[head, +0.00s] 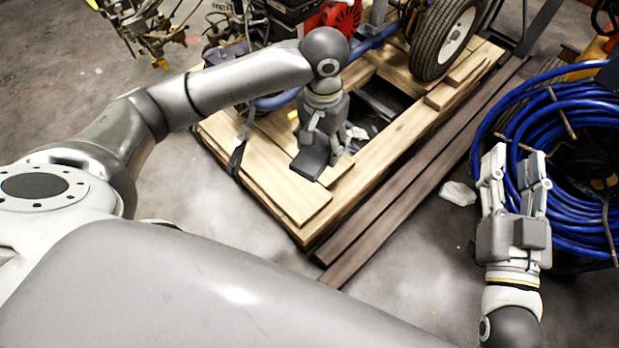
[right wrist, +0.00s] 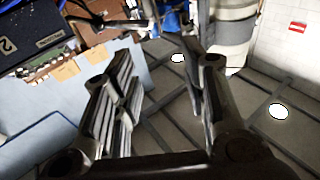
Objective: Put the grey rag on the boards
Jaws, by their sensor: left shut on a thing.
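My left gripper (head: 322,128) points down over the near part of the wooden boards (head: 280,187). It is shut on a dark grey, flat, folded-looking piece at its fingertips, which I take to be the grey rag (head: 311,164). The rag is over the boards; I cannot tell whether it touches them. My right gripper (head: 514,160) is open and empty, beside the blue hose coil at the right. Its spread fingers also show in the right wrist view (right wrist: 160,100), with nothing between them.
A wheeled machine with a black tyre (head: 446,38) and a red part stands on the boards' far side. Dark beams (head: 400,205) lie along their right side. A pale crumpled piece (head: 458,193) lies on the floor near the blue hose (head: 490,130). A dark strap (head: 238,155) hangs over the left edge.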

